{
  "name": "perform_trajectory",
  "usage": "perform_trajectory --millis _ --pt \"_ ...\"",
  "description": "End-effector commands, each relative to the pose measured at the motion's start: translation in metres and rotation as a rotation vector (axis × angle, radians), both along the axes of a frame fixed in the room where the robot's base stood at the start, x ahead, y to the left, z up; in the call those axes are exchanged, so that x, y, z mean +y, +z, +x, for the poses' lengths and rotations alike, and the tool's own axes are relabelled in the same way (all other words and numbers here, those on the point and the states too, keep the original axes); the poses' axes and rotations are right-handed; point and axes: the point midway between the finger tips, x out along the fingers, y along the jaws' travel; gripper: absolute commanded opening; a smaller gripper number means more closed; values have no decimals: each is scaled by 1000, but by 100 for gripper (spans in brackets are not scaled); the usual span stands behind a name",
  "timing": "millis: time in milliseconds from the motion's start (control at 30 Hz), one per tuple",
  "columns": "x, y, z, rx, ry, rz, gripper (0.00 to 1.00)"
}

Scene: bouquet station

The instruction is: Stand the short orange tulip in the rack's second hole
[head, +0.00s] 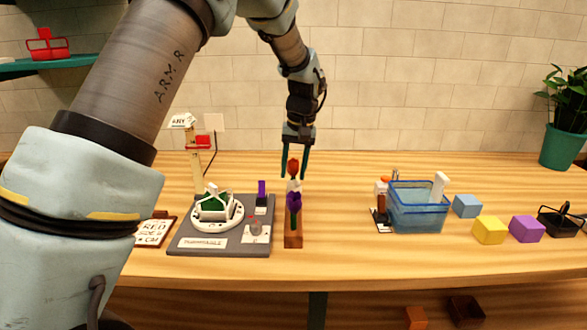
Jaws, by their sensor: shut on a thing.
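My gripper (294,174) is in the head view, pointing down over the far end of the narrow brown wooden rack (293,241). A red-orange bloom (293,165) shows between its fingers, and I take it as the tulip they are shut on. The bloom's stem is hard to make out, and I cannot tell whether its lower end is in a hole. A purple flower (294,202) stands upright in the rack, nearer to me, and partly hides what is behind it. A small pale patch (293,186) shows just below the red-orange bloom. The rack's holes are not visible.
Left of the rack is a grey board (222,248) with a white round piece and a purple block. Right are a blue clear bin (418,223), blue (467,206), yellow (489,230) and purple (527,229) blocks, and a black basket (561,222). Table between rack and bin is clear.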

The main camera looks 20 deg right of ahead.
Motion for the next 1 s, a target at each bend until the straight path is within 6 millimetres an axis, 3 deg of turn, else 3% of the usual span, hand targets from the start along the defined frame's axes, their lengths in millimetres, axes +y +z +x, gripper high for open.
perform_trajectory --millis 1000 --pt "0 -6 0 0 0 0 20"
